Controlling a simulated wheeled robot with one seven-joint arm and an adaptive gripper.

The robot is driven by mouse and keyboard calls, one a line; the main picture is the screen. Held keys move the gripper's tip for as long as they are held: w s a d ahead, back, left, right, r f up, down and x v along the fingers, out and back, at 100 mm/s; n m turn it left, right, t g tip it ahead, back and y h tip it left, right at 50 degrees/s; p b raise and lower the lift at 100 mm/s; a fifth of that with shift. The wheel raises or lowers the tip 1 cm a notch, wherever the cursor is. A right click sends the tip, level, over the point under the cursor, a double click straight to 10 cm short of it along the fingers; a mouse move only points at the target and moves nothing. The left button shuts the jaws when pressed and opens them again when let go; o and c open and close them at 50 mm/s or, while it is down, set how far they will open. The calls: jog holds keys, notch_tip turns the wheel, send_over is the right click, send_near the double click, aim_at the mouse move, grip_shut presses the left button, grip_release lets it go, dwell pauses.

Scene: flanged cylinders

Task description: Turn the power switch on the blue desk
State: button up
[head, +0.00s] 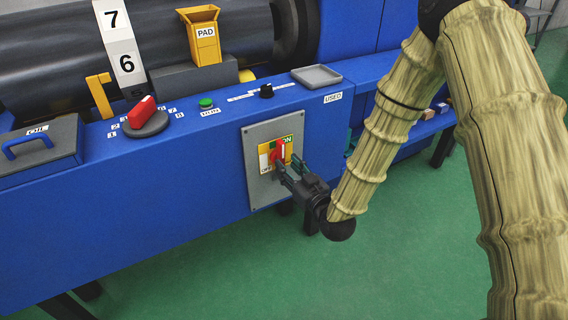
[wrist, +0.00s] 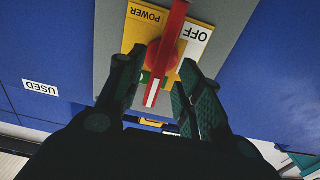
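The power switch is a red handle (head: 279,154) on a yellow plate with a white OFF label and a green ON label. The plate sits on a grey panel (head: 262,194) on the front of the blue desk (head: 185,215). My gripper (head: 288,168) is at the switch. In the wrist view the red handle (wrist: 168,55) runs between the two fingers of my gripper (wrist: 160,88), with gaps on both sides. The handle's white-striped end lies over the green patch. The fingers are open and partly hide the plate.
On the desk top are a red-handled selector (head: 145,115), a green button (head: 206,103), a black knob (head: 266,91), a yellow PAD holder (head: 203,38) and a shallow grey tray (head: 316,77). The green floor (head: 400,260) in front is clear.

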aim_at(283, 161)
jog(key=shift+x, duration=1.55)
grip_shut()
